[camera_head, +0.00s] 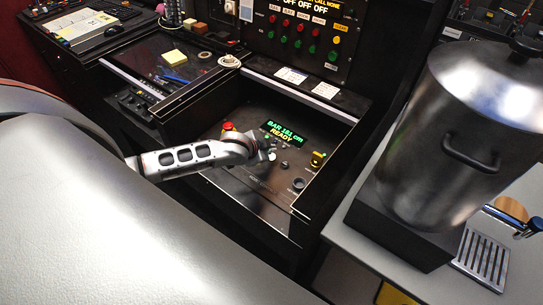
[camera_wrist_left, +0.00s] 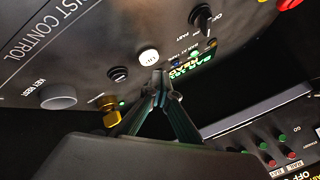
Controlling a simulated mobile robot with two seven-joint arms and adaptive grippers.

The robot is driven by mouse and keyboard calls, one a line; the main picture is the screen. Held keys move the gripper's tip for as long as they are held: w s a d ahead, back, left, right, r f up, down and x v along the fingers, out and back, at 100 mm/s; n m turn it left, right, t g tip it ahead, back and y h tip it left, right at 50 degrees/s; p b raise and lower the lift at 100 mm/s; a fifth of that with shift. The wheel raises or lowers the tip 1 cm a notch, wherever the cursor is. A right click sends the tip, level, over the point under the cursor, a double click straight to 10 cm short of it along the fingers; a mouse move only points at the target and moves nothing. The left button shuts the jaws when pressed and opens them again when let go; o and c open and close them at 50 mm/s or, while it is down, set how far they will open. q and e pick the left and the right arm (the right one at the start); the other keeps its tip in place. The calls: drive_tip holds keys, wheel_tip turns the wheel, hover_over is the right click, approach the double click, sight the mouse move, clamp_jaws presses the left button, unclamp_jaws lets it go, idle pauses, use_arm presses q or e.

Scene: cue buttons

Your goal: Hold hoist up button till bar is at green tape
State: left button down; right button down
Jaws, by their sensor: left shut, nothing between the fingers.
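The hoist panel (camera_head: 245,180) is a dark sloped console. Its green display (camera_head: 284,133) reads "BAR 181 cm READY". A white round button (camera_wrist_left: 148,57) with dark lettering shows in the left wrist view, and in the head view it is a small white spot (camera_head: 272,156). My left gripper (camera_head: 264,152) is shut and empty over the panel. In the left wrist view its fingertips (camera_wrist_left: 160,75) are close beside the white button; whether they touch it I cannot tell. The bar and the green tape are not in view. My right gripper is not in view.
An upright panel of coloured buttons (camera_head: 305,35) stands behind. A large metal urn (camera_head: 470,120) stands to the right.

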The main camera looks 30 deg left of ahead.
sight(271, 157)
use_arm(q)
drive_tip(key=shift+r, duration=2.1)
